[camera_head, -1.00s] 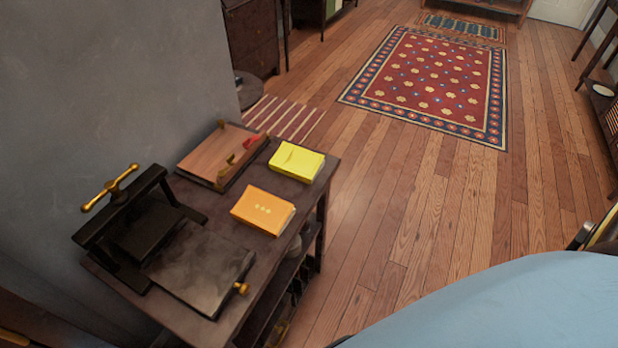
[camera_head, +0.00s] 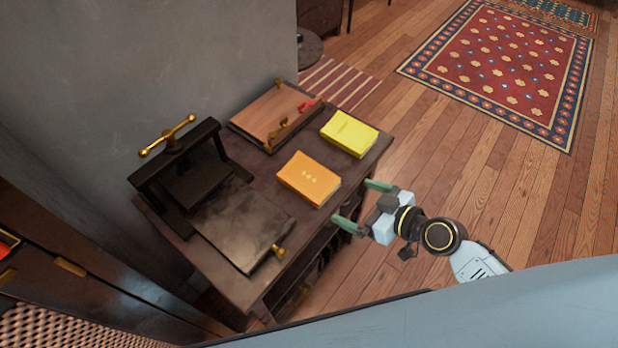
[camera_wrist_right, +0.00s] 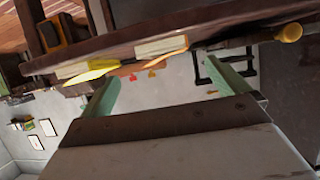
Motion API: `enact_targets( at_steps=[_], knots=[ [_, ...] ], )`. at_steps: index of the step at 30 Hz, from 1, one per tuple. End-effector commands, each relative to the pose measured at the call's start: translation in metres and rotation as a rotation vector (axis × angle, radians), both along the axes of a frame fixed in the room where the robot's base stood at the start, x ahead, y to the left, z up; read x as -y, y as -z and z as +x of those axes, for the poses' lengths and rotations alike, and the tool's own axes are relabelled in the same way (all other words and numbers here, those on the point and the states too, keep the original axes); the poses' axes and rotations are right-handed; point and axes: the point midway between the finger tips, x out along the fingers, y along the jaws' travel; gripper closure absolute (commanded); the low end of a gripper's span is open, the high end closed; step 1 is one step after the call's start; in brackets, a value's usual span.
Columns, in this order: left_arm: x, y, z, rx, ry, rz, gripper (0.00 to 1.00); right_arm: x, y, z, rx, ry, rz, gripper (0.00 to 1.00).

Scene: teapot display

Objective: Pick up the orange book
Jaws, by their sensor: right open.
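The orange book (camera_head: 308,179) lies flat on the dark wooden table (camera_head: 225,280), near its right edge. In the right wrist view, the orange book (camera_wrist_right: 150,66) shows edge-on near the table's edge. My right gripper (camera_head: 362,204) is open and empty, just off the table's right edge, to the right of and slightly below the orange book in the head view. Its green fingers are apart and do not touch the book. The right wrist view shows both fingers spread, with the gripper (camera_wrist_right: 165,95) facing the table. My left gripper is not in view.
A yellow book (camera_head: 349,133) lies just behind the orange one. A wooden board with small fittings (camera_head: 272,115) lies behind them. A black press with a gold handle (camera_head: 178,165) stands at the left, with a dark slab (camera_head: 245,225) before it. Open floor (camera_head: 445,180) lies right.

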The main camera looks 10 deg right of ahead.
Motion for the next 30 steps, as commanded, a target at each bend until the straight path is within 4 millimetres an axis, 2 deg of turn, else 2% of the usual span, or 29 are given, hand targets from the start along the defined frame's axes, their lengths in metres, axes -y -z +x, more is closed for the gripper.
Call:
enact_targets(
  at_steps=[2,5,13,22,30],
  knots=[
    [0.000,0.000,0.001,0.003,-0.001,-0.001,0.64,-0.006,-0.012,0.003,0.023,-0.019,0.011,0.00],
    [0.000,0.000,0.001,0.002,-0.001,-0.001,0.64,-0.015,-0.012,0.013,0.034,-0.024,0.018,0.00],
    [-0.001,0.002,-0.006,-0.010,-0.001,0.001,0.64,-0.042,0.008,0.051,0.031,-0.022,0.018,0.00],
    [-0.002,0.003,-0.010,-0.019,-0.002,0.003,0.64,-0.056,0.017,0.069,0.030,-0.023,0.017,0.00],
    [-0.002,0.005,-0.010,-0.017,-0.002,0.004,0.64,-0.075,0.029,0.099,0.030,-0.022,0.016,0.00]
  ],
)
